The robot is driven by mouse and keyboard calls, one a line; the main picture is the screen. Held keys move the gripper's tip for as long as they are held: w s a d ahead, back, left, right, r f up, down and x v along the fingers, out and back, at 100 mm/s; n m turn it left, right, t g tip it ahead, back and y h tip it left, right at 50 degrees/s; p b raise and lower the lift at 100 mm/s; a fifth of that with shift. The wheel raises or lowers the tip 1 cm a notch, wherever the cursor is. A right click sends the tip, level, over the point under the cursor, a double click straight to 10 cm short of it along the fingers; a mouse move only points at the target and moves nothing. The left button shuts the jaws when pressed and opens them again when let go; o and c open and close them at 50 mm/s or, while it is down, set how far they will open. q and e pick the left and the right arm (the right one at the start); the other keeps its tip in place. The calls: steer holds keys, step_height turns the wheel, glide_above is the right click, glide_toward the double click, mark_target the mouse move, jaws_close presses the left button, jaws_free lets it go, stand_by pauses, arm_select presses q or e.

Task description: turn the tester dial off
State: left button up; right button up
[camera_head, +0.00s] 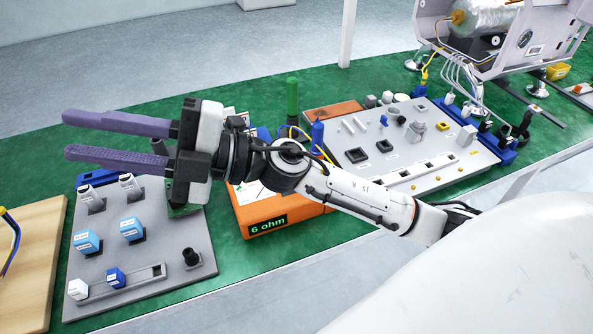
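The tester is an orange box (285,222) in the middle of the green table. Its dark front display (268,224) reads "6 ohm" in green. My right arm crosses above it and hides much of its top, and I cannot make out the dial. My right gripper (68,135) has two purple fingers pointing left, spread apart with nothing between them. It is left of the tester, above the far part of a grey board. My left gripper is not in view.
The grey board (140,220) at left holds blue and white blocks and a black knob (191,257). A wooden board (30,265) lies at far left. A grey parts board (400,150) is right of the tester. A machine (510,45) stands at back right. Green and blue upright handles rise behind the tester.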

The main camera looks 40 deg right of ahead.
step_height(320, 180, down, 8)
steer(key=s+a+n+g+h, duration=0.1)
steer(key=s+n+g+h, duration=0.15)
steer(key=n+g, duration=0.5)
steer(key=w+d+f+n+g+h, duration=0.1)
steer(key=w+d+f+g+h, duration=0.1)
steer(key=d+f+h, duration=0.65)
steer(key=w+d+m+h, duration=0.25)
steer(key=d+h, duration=0.65)
steer(key=d, duration=1.4)
steer(key=shift+m+g, duration=0.25)
steer(key=shift+m, duration=0.05)
steer(key=f, duration=0.5)
steer(key=f+p, duration=0.1)
steer(key=f, duration=0.3)
steer(key=shift+s+f, duration=0.2)
steer(key=shift+f, duration=0.2)
jaws_close()
